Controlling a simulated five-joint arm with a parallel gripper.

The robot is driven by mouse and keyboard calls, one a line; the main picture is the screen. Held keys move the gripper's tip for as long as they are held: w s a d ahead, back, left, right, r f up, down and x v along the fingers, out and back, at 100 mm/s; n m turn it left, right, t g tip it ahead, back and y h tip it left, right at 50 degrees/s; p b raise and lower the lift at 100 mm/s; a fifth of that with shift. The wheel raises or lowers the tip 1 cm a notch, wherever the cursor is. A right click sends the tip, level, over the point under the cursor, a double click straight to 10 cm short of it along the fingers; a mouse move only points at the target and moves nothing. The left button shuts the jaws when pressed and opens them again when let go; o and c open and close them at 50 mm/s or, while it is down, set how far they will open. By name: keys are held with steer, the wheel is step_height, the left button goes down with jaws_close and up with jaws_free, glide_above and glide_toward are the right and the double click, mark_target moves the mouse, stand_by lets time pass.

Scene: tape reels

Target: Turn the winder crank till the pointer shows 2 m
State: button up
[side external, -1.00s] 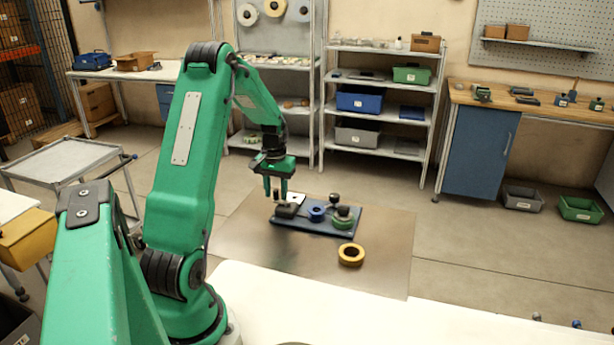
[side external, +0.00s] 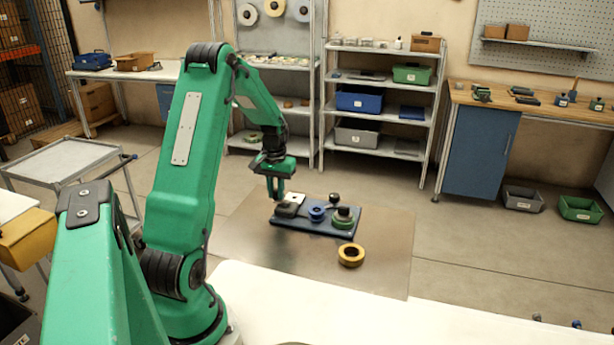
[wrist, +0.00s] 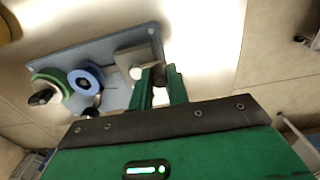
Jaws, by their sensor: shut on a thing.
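The winder is a blue board (side external: 325,231), also in the wrist view (wrist: 112,50), lying on the metal sheet. At its left end is a dark grey block (side external: 287,211), with a pale plate (side external: 296,198) at its top. A blue reel (side external: 317,214) is in the middle and a green reel (side external: 343,222) with a dark top is at the right. My gripper (side external: 276,196) is low at the block's left end. In the wrist view its fingers (wrist: 163,75) are shut on a small dark part, apparently the crank handle, mostly hidden. I cannot read the pointer.
A yellow tape ring (side external: 351,255) lies on the metal sheet (side external: 385,245) in front of the board. A black knob (side external: 334,198) stands at the board's back edge. The sheet is clear to the right and front left.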

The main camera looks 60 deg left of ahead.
steer(key=shift+w+a, duration=0.1)
steer(key=shift+w+a, duration=0.3)
steer(key=shift+w, duration=0.25)
steer(key=shift+w, duration=0.7)
steer(key=shift+w, duration=0.1)
